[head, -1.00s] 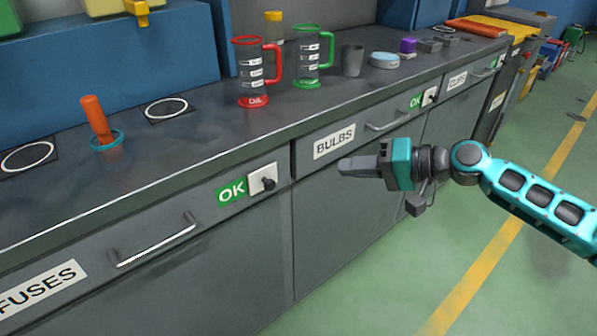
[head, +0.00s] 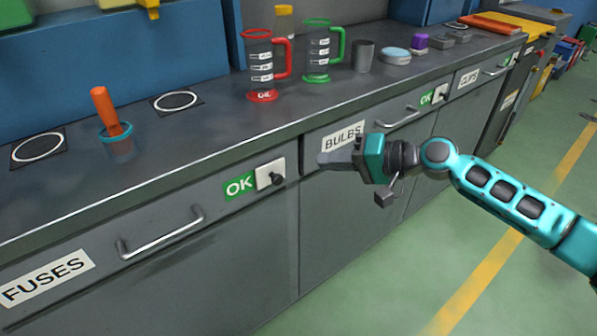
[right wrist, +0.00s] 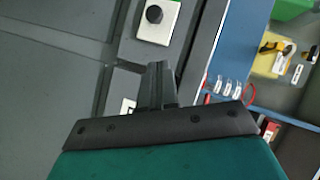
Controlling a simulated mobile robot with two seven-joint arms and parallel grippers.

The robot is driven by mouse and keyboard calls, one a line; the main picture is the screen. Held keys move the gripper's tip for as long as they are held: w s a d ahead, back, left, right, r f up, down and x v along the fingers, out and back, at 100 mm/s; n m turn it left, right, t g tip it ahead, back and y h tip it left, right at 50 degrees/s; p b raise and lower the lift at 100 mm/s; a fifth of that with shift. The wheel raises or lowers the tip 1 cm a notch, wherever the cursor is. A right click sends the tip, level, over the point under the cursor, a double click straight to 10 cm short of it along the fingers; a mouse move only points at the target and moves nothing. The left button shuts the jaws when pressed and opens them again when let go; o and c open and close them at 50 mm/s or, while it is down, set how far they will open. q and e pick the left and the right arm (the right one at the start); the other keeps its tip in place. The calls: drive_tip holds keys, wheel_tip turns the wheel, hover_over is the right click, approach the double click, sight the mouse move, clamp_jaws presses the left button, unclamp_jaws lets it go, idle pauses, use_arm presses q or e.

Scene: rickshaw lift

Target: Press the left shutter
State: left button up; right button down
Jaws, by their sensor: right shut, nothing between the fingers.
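Nothing in view is plainly marked as a shutter. The leftmost white switch plate with a black knob (head: 271,174) is on the grey bench front, right of a green OK label (head: 239,186). A white plate with a black knob also shows at the top of the right wrist view (right wrist: 156,18). My right gripper (head: 322,160) is shut and empty. Its tips are in front of the bench by the BULBS label (head: 343,137), right of the left knob and apart from it. In the right wrist view its fingers (right wrist: 158,75) point up toward the knob. My left gripper is out of view.
The FUSES drawer has a metal handle (head: 162,234). A second switch plate (head: 440,93) is farther right. On the bench top (head: 210,125) stand a red jug (head: 262,68), a green jug (head: 318,50) and an orange-handled tool (head: 106,110). Green floor lies open at right.

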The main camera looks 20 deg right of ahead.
sight(275, 173)
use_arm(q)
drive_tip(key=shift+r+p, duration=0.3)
use_arm(e)
drive_tip(key=shift+w+a+f, duration=0.3)
drive_tip(key=shift+a+f, duration=0.2)
drive_tip(key=shift+a, duration=0.55)
drive_tip(key=shift+w+a+f, duration=0.25)
drive_tip(key=shift+a+f, duration=0.25)
drive_tip(key=shift+a, duration=0.55)
drive_tip(key=shift+w+a+f, duration=0.3)
drive_tip(key=shift+a+f, duration=0.2)
drive_tip(key=shift+a, duration=0.55)
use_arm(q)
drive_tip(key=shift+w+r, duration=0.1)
